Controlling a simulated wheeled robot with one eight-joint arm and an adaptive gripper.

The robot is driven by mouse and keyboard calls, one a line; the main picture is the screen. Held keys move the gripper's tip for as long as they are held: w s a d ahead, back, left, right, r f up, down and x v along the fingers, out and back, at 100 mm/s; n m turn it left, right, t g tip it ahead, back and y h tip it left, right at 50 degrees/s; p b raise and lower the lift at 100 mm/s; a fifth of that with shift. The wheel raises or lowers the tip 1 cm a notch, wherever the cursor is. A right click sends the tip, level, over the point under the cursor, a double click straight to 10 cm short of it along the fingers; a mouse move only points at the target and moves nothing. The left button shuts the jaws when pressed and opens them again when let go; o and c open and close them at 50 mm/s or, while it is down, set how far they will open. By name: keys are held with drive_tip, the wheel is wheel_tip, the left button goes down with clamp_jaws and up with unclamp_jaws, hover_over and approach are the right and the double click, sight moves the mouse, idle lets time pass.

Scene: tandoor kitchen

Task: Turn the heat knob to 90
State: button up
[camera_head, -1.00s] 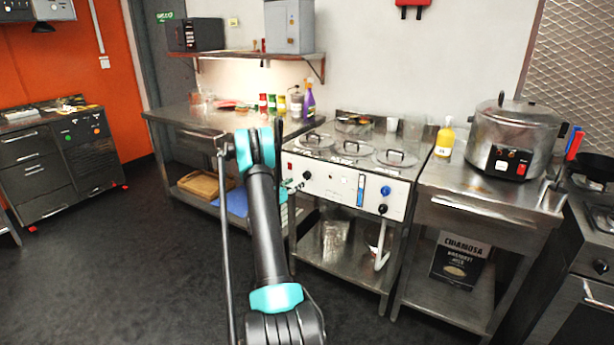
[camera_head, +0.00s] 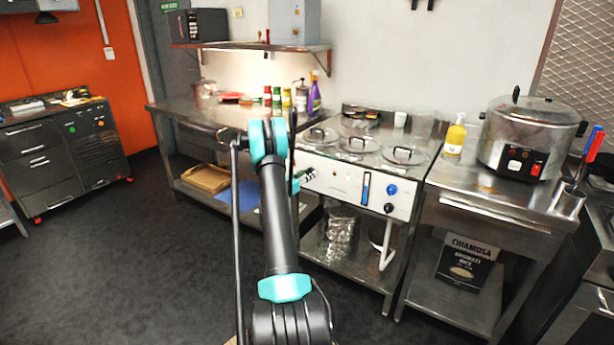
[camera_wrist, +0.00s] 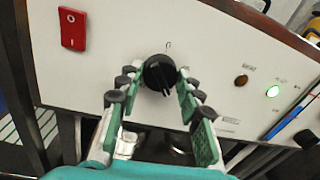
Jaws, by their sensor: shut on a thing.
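The heat knob (camera_wrist: 159,73) is a round black dial on a white control panel (camera_wrist: 205,60) in the wrist view. A small mark is printed above it. My gripper (camera_wrist: 160,82) has its two green fingers on either side of the knob, shut on it. The knob's exact angle is hard to read. In the head view my gripper (camera_head: 303,175) is at the left part of the front panel (camera_head: 345,184), and the knob is hidden behind it.
A red switch (camera_wrist: 73,29) is left of the knob. A blue knob (camera_head: 392,190) and lower black knob (camera_head: 388,208) are farther right. Lidded pots (camera_head: 357,145) top the unit.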

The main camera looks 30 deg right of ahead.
drive_tip(key=shift+c, duration=1.1)
drive_tip(key=m, duration=0.6)
drive_tip(key=shift+m+y, duration=0.3)
drive_tip(key=m, duration=0.3)
drive_tip(key=shift+s+m+t+y, duration=0.1)
drive_tip(key=shift+m+t+y, duration=0.2)
drive_tip(key=shift+m, duration=1.7)
drive_tip(key=o, duration=1.2)
drive_tip(key=shift+r, duration=0.1)
drive_tip(key=shift+c, duration=0.2)
